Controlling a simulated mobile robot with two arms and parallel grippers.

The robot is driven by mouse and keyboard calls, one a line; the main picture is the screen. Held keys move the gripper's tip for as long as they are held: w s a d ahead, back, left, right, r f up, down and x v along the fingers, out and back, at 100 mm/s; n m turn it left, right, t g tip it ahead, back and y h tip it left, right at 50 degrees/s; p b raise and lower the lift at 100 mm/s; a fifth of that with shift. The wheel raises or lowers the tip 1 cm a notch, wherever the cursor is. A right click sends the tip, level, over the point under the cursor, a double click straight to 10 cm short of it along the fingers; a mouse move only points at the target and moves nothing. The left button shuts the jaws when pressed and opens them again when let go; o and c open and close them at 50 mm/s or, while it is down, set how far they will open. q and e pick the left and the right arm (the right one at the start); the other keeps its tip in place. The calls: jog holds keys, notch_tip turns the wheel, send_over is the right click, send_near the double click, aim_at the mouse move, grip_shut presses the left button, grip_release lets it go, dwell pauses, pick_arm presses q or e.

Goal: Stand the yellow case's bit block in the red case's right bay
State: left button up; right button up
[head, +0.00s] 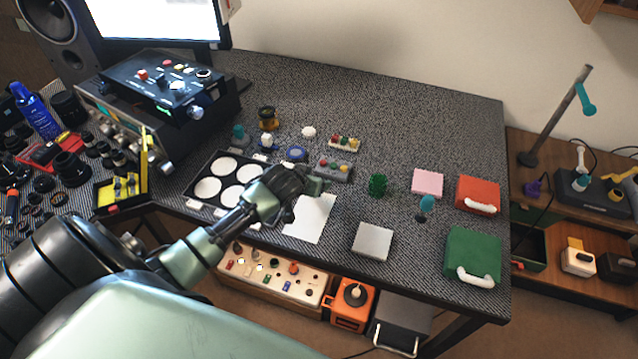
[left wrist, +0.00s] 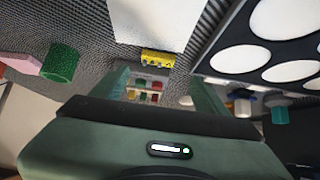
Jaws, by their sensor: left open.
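My left gripper (head: 312,186) is open above the table, beside the white sheet; its fingers (left wrist: 163,88) show apart in the left wrist view. A small yellow block with dark marks along one side (left wrist: 158,57) lies beyond the fingertips, by the sheet's edge; in the head view the gripper hides that spot. I cannot tell whether it is the bit block. The open yellow case (head: 108,197) stands at the left with its lid up and yellow pieces inside. A red case (head: 40,157) lies farther left among dark parts; its bays are too small to make out. My right gripper is not in view.
A black tray with white discs (head: 190,203) lies left of the gripper. A grey button block (head: 338,174) is just behind it, and a green cylinder (head: 377,185) to its right. A red box (head: 478,192) and green box (head: 473,253) stand right. The back right table is clear.

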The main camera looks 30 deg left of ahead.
pick_arm(q)
jog(key=shift+d+x, duration=0.15)
jog(key=shift+x, duration=1.15)
jog(key=shift+d+x, duration=0.1)
jog(key=shift+x, duration=1.2)
jog(key=shift+s+f, duration=0.1)
jog(key=c, duration=1.6)
